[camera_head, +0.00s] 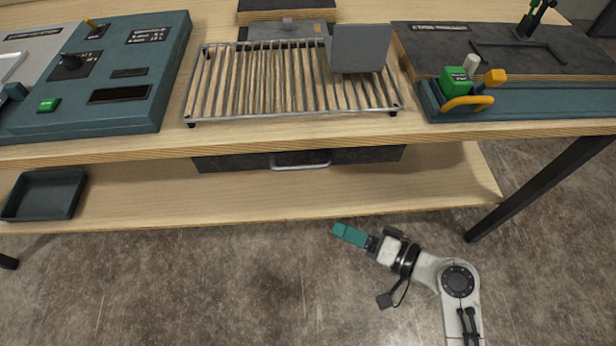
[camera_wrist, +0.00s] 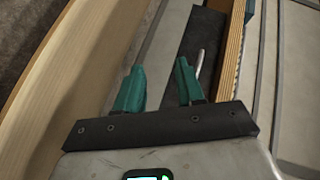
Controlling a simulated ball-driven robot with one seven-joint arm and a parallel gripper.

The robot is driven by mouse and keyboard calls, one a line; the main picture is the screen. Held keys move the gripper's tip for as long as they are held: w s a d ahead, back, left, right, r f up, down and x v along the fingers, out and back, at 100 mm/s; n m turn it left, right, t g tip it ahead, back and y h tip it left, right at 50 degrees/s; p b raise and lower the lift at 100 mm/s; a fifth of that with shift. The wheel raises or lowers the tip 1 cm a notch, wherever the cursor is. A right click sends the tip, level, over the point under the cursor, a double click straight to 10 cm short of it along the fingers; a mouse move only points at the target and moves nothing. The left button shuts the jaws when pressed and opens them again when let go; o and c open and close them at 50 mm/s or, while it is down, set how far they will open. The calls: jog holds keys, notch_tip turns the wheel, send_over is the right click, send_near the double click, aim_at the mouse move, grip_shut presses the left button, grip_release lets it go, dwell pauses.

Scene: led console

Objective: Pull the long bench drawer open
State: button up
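The long bench drawer (camera_head: 370,155) has a dark front under the front edge of the worktop. It looks closed. Its silver bar handle (camera_head: 300,166) is at the middle of the front. My gripper (camera_head: 334,228) has teal fingers and is in front of the bench, below and right of the handle in the head view. In the wrist view my gripper (camera_wrist: 158,70) is open, with nothing between its two fingers. The handle (camera_wrist: 200,63) shows there as a metal rod just beyond and right of the right finger, apart from the gap between the fingers.
The worktop edge (camera_wrist: 234,50) runs along the right in the wrist view; the lower wooden shelf (camera_head: 300,195) lies under the drawer. A dark tray (camera_head: 45,194) sits at the shelf's left. A black bench leg (camera_head: 540,190) stands right. The floor in front is clear.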

jog(key=w+a+r+m+t+y, duration=0.1)
jog(key=w+a+r+m+t, duration=0.1)
jog(key=w+a, duration=0.2)
jog(key=w+a+r+m+t, duration=0.2)
jog(key=w+a+r, duration=0.1)
jog(key=w, duration=0.5)
jog(key=shift+w+a+y, duration=0.2)
jog(key=shift+a+y, duration=0.2)
jog(key=shift+a, duration=0.05)
jog(key=shift+r, duration=0.1)
grip_shut()
